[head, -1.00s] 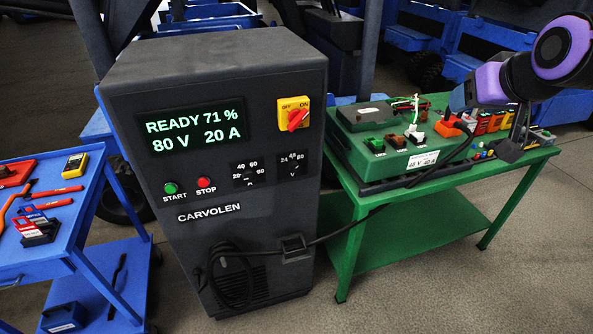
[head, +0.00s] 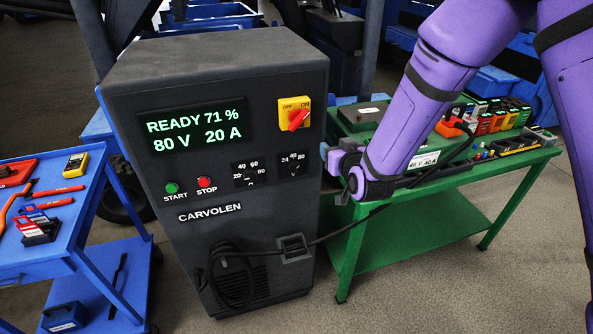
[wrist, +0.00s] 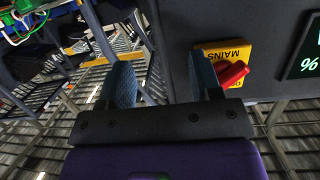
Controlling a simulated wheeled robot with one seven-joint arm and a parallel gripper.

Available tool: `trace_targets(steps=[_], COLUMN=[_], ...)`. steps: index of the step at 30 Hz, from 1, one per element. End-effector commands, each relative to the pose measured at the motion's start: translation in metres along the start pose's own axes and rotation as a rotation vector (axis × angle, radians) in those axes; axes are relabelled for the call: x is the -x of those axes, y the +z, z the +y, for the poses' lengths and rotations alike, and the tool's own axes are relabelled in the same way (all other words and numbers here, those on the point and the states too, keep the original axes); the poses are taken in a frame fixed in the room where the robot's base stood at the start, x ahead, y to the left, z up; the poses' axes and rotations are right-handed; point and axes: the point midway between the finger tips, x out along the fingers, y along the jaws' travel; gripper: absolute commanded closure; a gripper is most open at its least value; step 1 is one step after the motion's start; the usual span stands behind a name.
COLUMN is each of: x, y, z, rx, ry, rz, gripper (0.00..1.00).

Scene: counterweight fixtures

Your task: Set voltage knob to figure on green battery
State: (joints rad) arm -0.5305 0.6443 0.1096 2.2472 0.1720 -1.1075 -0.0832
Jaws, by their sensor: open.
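The dark charger cabinet (head: 150,60) shows READY 71 %, 80 V and 20 A on its display (head: 192,128). The voltage knob (head: 292,170), marked 24, 48 and 80, is the right one of two small dials; its pointer is too small to read.
The left dial (head: 248,175) sits beside the voltage knob. The yellow mains switch (head: 294,114) with red handle is above; it also shows upside down in the wrist view (wrist: 225,66). A black cable (head: 335,232) runs from cabinet to table. A blue cart (head: 60,245) stands left.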

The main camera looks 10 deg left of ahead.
Motion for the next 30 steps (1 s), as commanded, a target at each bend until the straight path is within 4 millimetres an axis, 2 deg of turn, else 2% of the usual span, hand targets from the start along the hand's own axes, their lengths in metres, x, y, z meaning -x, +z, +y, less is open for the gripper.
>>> trace_targets(steps=[1, 6, 9, 13, 18, 22, 30], x=[-0.004, -0.010, -0.008, -0.004, -0.002, -0.010, -0.053], y=[0.018, 0.064, 0.088, 0.110, 0.121, 0.120, 0.109], z=[-0.011, -0.042, -0.056, -0.069, -0.076, -0.076, -0.078], rx=[0.004, 0.016, 0.023, 0.030, 0.033, 0.032, 0.031], ry=[-0.010, -0.032, -0.040, -0.047, -0.051, -0.051, -0.050], rz=[0.016, 0.102, 0.148, 0.193, 0.221, 0.225, 0.227], gripper=[0.42, 0.42, 0.42, 0.42, 0.42, 0.42, 0.42])
